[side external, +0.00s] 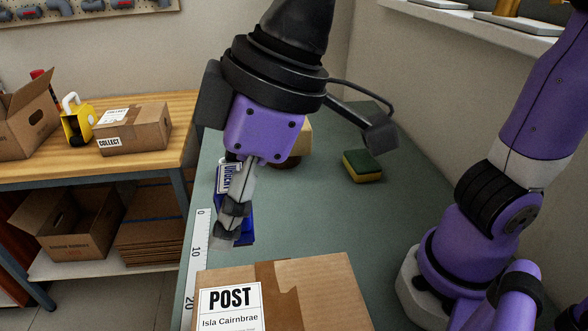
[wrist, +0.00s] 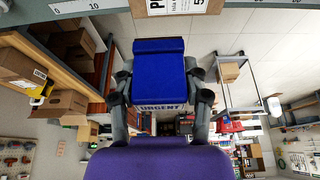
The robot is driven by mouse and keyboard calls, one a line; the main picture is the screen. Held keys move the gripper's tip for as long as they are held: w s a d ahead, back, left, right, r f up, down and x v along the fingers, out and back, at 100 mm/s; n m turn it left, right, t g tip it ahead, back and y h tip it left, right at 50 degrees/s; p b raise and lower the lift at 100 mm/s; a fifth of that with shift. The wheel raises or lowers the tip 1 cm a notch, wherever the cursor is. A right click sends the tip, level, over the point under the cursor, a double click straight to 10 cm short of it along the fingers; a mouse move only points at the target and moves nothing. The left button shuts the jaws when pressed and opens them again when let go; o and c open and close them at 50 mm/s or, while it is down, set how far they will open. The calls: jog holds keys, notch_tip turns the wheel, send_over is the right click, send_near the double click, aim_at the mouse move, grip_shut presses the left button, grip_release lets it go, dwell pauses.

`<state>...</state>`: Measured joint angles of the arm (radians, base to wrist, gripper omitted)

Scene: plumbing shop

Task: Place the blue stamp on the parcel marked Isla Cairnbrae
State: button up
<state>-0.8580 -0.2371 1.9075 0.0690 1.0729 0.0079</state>
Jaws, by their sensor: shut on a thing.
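The blue stamp, a blue block with a white URGENT band, is between the fingers of my gripper (side external: 230,222). It shows in the side view (side external: 248,222), partly hidden by a finger, and in the wrist view (wrist: 158,72). My gripper is shut on it and holds it, pointing down over the green worktop. The cardboard parcel (side external: 315,290) with a white label reading POST, Isla Cairnbrae (side external: 230,309) lies at the front of the worktop. The stamp is behind and left of the parcel, apart from it. A strip of parcel and label (wrist: 178,5) shows at the wrist view's top edge.
A yellow and green sponge (side external: 362,166) lies on the worktop (side external: 320,215). A cream object (side external: 303,138) is partly hidden behind my gripper. A ruler strip (side external: 197,252) runs along the left edge. A COLLECT parcel (side external: 135,130) sits on a separate wooden bench (side external: 178,150).

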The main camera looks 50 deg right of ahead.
aim_at(232, 300)
notch_tip(232, 300, down, 12)
dwell(0.5)
jog(key=shift+f, duration=0.1)
jog(key=o, duration=1.1)
jog(key=shift+o, duration=0.2)
jog(key=shift+r, duration=0.4)
jog(key=v, duration=1.1)
jog(key=w+d+f+m+t+h, duration=0.1)
jog(key=d+m, duration=0.3)
jog(key=d, duration=0.5)
jog(key=w+d+f+m+t+h, duration=0.1)
jog(key=w+d+f+m+h, duration=0.1)
jog(key=d+m, duration=0.3)
jog(key=d+f, duration=0.1)
jog(key=d, duration=0.3)
jog(key=shift+w+d, duration=0.2)
jog(key=shift+d, duration=0.15)
